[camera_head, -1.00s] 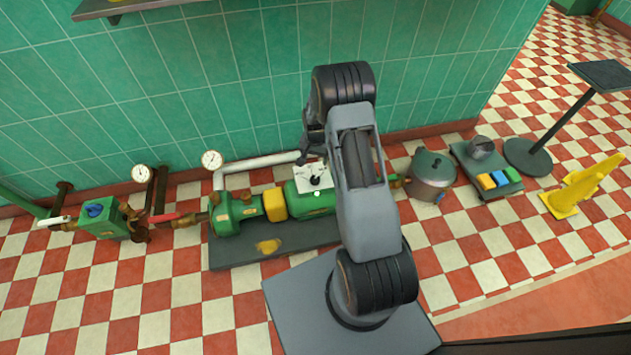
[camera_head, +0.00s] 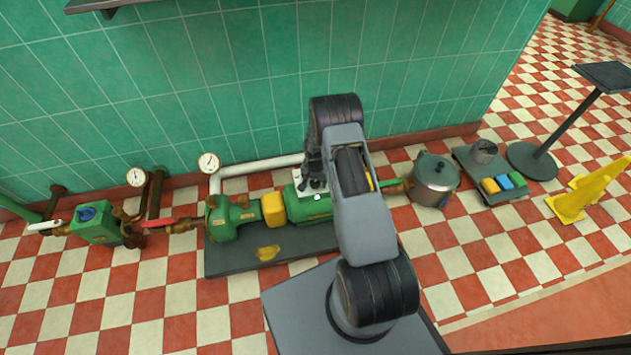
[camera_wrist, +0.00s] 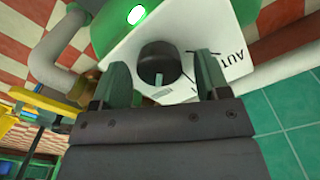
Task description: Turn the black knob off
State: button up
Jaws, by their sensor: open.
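The black knob (camera_wrist: 158,56) is round with a pale mark on its near side. It sits on a white panel (camera_wrist: 225,22) with partly visible lettering "AUT". My gripper (camera_wrist: 161,72) is open, with one finger on each side of the knob; I cannot tell whether either finger touches it. A lit green lamp (camera_wrist: 136,15) glows on the panel. In the head view my gripper (camera_head: 313,182) is over the white panel on the green machine (camera_head: 310,210), and the knob is hidden behind it.
The machine's dark base plate (camera_head: 225,263) lies along the tiled wall. Two gauges (camera_head: 208,162) and red-handled piping (camera_head: 160,223) stand to the left. Checkered floor in front is partly free.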

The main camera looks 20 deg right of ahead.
jog(key=shift+c, duration=0.4)
jog(key=c, duration=0.9)
jog(key=shift+o, duration=0.2)
jog(key=n, duration=0.4)
jog(key=shift+a+n, duration=0.1)
jog(key=shift+n, duration=0.3)
jog(key=shift+w+n+b, duration=0.1)
jog(key=shift+n+b, duration=0.25)
jog(key=shift+n, duration=1.75)
jog(key=o, duration=0.9)
